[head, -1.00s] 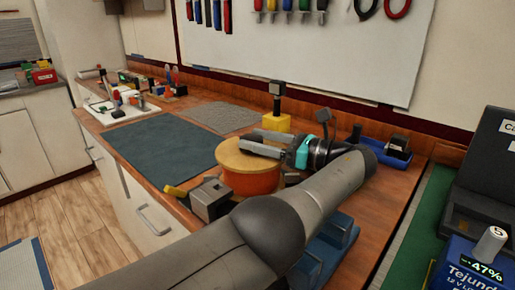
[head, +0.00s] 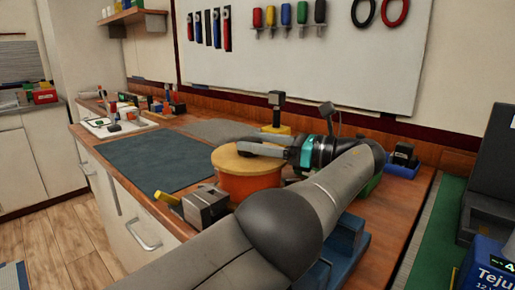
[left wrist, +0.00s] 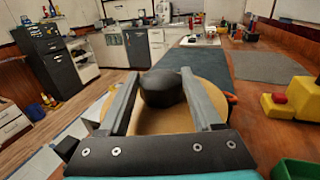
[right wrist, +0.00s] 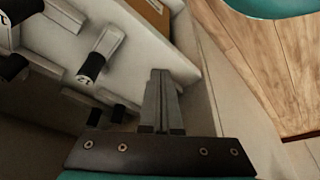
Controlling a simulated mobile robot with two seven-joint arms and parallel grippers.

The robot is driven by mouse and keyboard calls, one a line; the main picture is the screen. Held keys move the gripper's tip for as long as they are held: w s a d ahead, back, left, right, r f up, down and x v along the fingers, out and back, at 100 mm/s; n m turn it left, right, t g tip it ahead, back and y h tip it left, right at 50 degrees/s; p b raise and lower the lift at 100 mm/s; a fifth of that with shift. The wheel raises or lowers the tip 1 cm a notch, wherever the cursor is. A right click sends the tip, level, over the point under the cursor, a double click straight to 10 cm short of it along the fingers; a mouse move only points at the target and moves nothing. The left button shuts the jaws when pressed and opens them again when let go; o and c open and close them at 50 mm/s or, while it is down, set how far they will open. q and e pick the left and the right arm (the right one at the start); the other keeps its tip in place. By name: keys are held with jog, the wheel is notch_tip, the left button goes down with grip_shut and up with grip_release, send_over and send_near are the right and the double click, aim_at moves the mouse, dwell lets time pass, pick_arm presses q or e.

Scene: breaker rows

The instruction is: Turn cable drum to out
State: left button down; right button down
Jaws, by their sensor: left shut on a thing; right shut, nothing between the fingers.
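The cable drum (head: 250,187) is a squat orange drum with a flat wooden top, standing on the wooden bench. A round black knob (left wrist: 166,88) sits on its top, clear in the left wrist view and mostly hidden by the fingers in the head view. My left gripper (head: 245,148) reaches over the drum's top from the right. It is shut on the knob, with one finger on each side, as the left wrist view shows (left wrist: 163,82). My right gripper (right wrist: 160,100) is shut and empty, away from the drum. I see no readable out mark.
A grey block with a yellow handle (head: 204,206) stands close to the drum's front left. A yellow-based post (head: 275,115) stands behind it. The dark mat (head: 160,160) is bare.

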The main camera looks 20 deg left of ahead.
pick_arm(q)
jog(key=shift+w+r, duration=0.1)
jog(key=shift+r, duration=0.15)
pick_arm(e)
jog(key=shift+s+r, duration=0.1)
jog(key=shift+r, duration=0.15)
pick_arm(q)
jog(key=c, duration=0.5)
grip_release()
jog(key=o, duration=0.4)
jog(key=shift+f, duration=0.2)
pick_arm(e)
jog(key=shift+a, duration=0.1)
pick_arm(q)
jog(key=shift+o, duration=0.2)
